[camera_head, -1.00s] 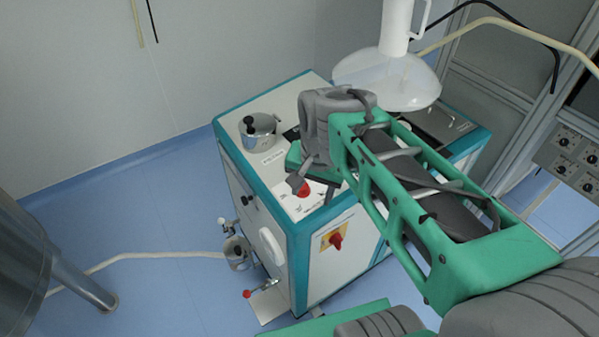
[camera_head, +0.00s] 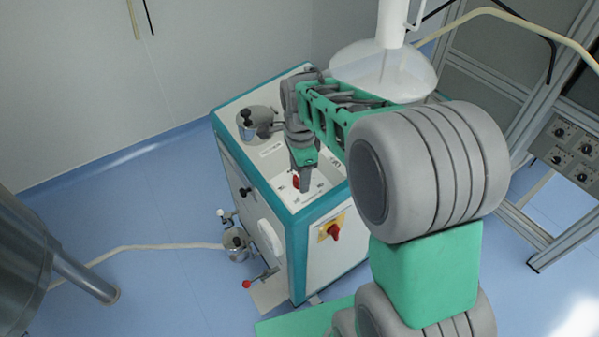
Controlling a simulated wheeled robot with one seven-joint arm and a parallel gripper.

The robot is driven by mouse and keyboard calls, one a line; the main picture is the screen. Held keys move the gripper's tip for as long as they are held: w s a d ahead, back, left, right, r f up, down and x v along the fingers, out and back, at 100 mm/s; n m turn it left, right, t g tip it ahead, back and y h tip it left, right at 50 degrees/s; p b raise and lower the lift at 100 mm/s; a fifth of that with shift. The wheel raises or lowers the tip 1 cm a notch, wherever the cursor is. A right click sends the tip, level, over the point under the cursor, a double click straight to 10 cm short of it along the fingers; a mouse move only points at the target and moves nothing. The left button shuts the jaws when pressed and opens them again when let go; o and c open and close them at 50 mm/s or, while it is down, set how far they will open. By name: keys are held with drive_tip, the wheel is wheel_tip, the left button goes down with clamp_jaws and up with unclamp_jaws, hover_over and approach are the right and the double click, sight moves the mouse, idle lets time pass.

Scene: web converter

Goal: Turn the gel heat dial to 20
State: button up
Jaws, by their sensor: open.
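No dial has a label I can read, so I cannot tell which one is the gel heat dial. A grey panel (camera_head: 571,148) with several black knobs is at the right edge. The white machine with teal edges (camera_head: 262,215) has a red rotary switch (camera_head: 334,232) on its front and a red knob (camera_head: 296,182) on its top. My gripper (camera_head: 304,186) points down over the machine's top, beside the red knob and partly in front of it. It is open, with nothing seen between its fingers. I cannot tell whether it touches anything.
A metal pot (camera_head: 257,121) stands on the machine's top, and a white funnel (camera_head: 383,70) hangs behind my arm. A valve with a red-tipped lever (camera_head: 247,284) sticks out low on the machine's side.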

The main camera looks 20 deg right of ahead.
drive_tip(key=shift+c, duration=0.4)
clamp_jaws()
